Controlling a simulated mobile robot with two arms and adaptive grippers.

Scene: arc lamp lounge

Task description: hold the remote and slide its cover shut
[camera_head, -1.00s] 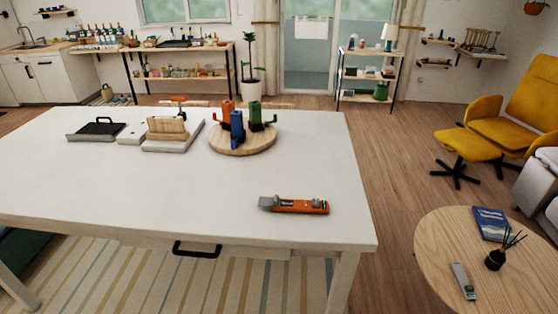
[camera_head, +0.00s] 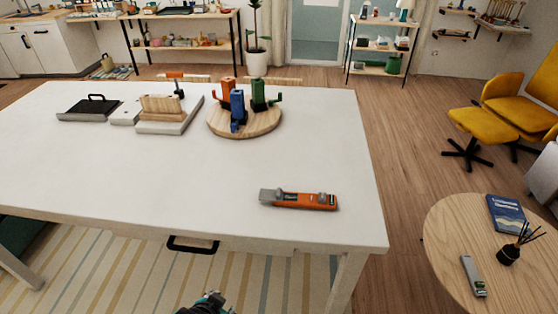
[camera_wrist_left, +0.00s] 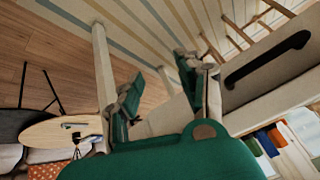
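An orange and grey hand-sized device (camera_head: 299,199) lies flat near the front right of the white table (camera_head: 180,185); its grey part is at its left end. A slim grey device with a green patch (camera_head: 474,276) lies on the round wooden table (camera_head: 440,235). I cannot tell for sure which of the two is the remote. My left gripper (camera_wrist_left: 160,76) is open and empty in the left wrist view, its teal fingers apart, beside the table's drawer front. A teal gripper part (camera_head: 208,304) shows at the bottom of the head view. My right gripper is not in view.
A black drawer handle (camera_head: 193,245) sticks out of the white table's front. A round board (camera_head: 245,131) with coloured holders and a black-handled tray (camera_head: 88,111) stand toward the back. A book (camera_head: 506,213) and a reed diffuser (camera_head: 508,255) share the round table.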

